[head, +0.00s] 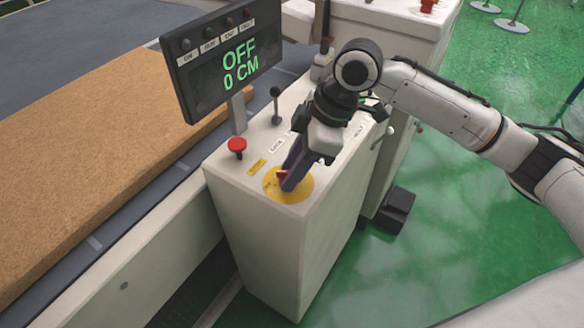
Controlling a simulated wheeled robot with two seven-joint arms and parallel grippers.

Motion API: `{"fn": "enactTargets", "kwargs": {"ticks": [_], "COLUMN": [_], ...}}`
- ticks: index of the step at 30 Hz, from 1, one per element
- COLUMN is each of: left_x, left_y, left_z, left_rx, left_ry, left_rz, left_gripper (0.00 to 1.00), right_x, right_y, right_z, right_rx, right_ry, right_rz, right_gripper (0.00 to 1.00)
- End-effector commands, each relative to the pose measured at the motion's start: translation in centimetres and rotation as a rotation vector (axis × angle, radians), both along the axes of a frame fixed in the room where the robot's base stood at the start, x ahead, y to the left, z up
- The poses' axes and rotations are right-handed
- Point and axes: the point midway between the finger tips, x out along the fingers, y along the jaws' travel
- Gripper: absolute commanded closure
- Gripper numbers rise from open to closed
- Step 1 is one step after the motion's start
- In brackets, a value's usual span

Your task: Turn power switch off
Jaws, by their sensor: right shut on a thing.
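The power switch is a small red knob (281,175) on a round yellow plate (298,191), on top of a white control cabinet (235,178). My right gripper (285,183) reaches down over the plate and is shut on the red knob, hiding most of it. A black display (222,66) on a post above the cabinet reads "OFF" and "0 CM" in green. My left gripper is not in view.
A red push button (237,146) and a black lever (276,102) stand on the cabinet top near my right gripper. A brown mattress (95,160) lies on the conveyor at the left. Green floor (430,230) is open at the right.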

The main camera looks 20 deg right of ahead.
Motion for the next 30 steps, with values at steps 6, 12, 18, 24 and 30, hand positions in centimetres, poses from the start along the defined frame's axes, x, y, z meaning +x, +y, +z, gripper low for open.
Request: {"fn": "enactTargets", "kwargs": {"ticks": [6, 12, 18, 24, 30], "left_x": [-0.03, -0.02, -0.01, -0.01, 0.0], "left_y": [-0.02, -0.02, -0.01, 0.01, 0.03], "left_z": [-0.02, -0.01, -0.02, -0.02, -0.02], "left_rx": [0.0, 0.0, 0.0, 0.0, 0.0], "left_ry": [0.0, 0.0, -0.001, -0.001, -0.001], "left_rz": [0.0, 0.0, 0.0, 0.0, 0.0], "left_gripper": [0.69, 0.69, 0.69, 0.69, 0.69], "right_x": [0.17, 0.17, 0.19, 0.19, 0.19], "right_y": [-0.03, -0.03, -0.03, -0.04, -0.04], "right_z": [0.03, 0.02, 0.02, 0.02, 0.02], "right_rx": [0.0, -0.001, -0.001, -0.001, -0.001], "right_ry": [-0.001, 0.0, -0.002, -0.002, -0.002], "right_rz": [0.13, 0.201, 0.23, 0.235, 0.234], "right_gripper": [0.93, 0.93, 0.93, 0.93, 0.69]}}
